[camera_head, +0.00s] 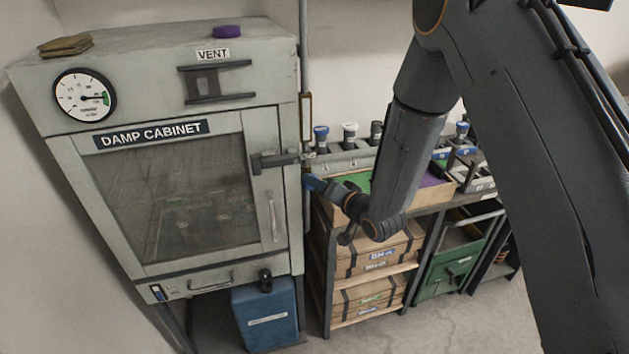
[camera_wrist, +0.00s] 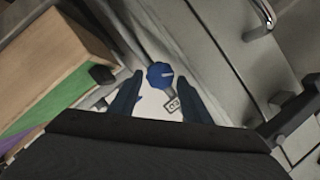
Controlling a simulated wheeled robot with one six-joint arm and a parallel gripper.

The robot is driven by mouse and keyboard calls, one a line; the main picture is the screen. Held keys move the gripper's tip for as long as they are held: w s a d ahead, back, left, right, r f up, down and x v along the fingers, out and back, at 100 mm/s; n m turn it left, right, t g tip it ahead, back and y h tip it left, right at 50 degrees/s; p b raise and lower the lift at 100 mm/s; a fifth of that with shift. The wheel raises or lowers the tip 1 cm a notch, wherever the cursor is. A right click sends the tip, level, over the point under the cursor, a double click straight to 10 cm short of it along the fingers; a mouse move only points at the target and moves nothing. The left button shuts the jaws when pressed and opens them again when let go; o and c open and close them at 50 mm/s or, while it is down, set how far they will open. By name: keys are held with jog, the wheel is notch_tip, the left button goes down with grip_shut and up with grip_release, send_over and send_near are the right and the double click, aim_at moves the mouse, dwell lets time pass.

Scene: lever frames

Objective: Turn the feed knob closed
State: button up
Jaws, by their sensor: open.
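The feed knob (camera_wrist: 160,74) is a blue, many-sided knob with a pale pointer line, seen face on in the wrist view. A small white label (camera_wrist: 173,105) with dark characters lies beside it. My gripper (camera_wrist: 160,84) is open, with one dark blue finger on each side of the knob in the picture; I see no contact, and the depth gap is hard to judge. In the head view, my gripper (camera_head: 309,183) reaches left to the vertical pipe (camera_head: 304,60) at the cabinet's right edge. I cannot pick out the knob there behind the fingers.
The damp cabinet (camera_head: 270,75) stands left of the pipe, its door latch (camera_head: 275,161) jutting close to my gripper. A shelf rack (camera_head: 326,262) with wooden boxes stands right, below my arm. A blue container (camera_head: 268,318) sits under the cabinet.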

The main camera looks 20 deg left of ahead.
jog(key=shift+x, duration=1.1)
jog(key=c, duration=0.8)
